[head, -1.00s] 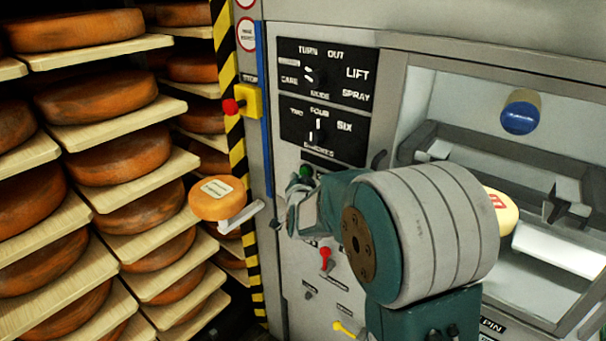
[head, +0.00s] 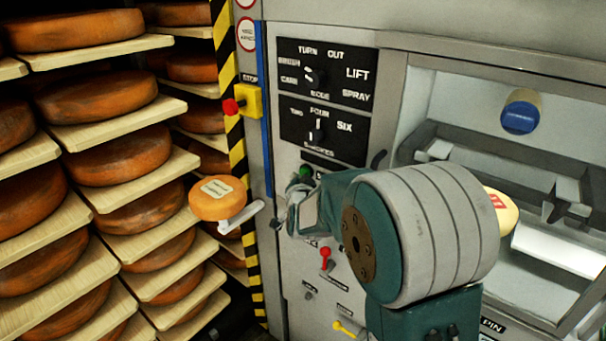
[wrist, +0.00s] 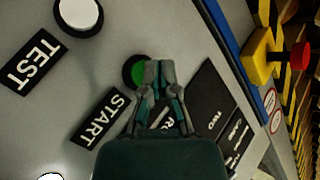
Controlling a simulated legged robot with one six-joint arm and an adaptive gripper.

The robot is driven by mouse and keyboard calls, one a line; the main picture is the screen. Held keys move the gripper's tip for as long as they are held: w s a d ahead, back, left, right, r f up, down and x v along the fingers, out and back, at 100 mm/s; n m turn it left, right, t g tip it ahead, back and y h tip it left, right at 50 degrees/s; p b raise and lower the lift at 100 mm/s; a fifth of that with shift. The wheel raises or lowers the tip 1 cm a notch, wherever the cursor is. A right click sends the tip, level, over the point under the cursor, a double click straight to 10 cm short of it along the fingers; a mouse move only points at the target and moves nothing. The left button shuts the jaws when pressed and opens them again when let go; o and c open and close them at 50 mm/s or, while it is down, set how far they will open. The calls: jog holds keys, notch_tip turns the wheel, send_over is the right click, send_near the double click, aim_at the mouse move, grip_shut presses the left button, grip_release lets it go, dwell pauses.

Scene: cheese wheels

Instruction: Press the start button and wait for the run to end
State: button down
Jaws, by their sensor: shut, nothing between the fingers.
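The green start button (head: 306,171) is on the grey machine panel (head: 288,224), below the black dial plates. It also shows in the wrist view (wrist: 134,72), partly covered by my fingers, beside the black START label (wrist: 98,117). My gripper (head: 296,189) is shut and empty, its fingertips at the button's edge in the wrist view (wrist: 158,68). Whether the tips touch the button cannot be told. The upper dial plate (head: 338,72) bears mode words and the lower one (head: 322,130) bears numbers.
A yellow box with a red stop button (head: 230,106) is on the left post. Shelves of cheese wheels (head: 110,100) fill the left. A cheese (head: 218,198) sits on a small arm. A white TEST button (wrist: 79,14) and red lever (head: 325,253) are nearby.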

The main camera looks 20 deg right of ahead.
jog(key=shift+w+d, duration=0.2)
jog(key=shift+d, duration=0.2)
